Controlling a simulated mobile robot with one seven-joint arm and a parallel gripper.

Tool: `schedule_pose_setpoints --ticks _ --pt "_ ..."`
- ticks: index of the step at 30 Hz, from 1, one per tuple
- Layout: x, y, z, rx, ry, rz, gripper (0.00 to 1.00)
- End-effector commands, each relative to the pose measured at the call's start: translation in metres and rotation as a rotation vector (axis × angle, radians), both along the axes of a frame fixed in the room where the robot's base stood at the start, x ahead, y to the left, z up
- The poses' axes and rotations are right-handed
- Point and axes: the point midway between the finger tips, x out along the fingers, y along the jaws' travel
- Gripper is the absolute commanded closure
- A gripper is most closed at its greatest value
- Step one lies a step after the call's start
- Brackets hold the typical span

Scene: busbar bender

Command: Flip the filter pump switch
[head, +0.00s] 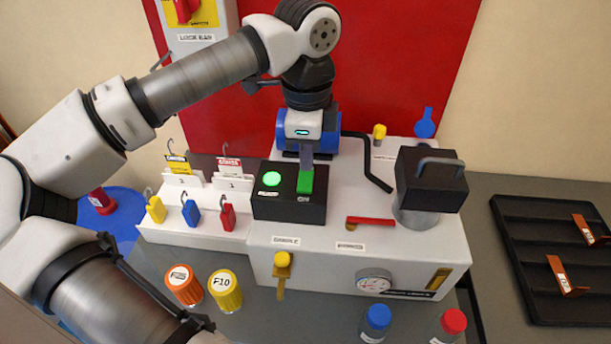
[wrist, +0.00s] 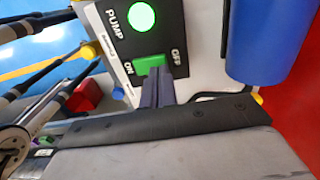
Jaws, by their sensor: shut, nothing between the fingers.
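The pump switch (head: 305,182) is a green rocker on a black box (head: 275,208), with an ON label on its front side. The wrist view shows the switch (wrist: 150,64) between the ON and OFF labels. My gripper (head: 306,167) is shut and empty, pointing down over the rear part of the switch. In the wrist view its fingertips (wrist: 155,76) overlap the switch edge; I cannot tell if they touch it.
A blue cylinder (wrist: 262,40) stands close behind the box. A black block with a grey handle (head: 430,178) and a red lever (head: 370,221) are to the right. Yellow and orange jars (head: 225,291) stand in front. A black tray (head: 540,290) lies far right.

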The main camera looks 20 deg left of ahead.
Motion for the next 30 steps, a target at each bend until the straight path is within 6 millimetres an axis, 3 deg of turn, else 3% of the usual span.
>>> schedule_pose_setpoints --ticks 30 --pt "0.0 0.0 -0.016 0.0 0.001 0.0 1.0"
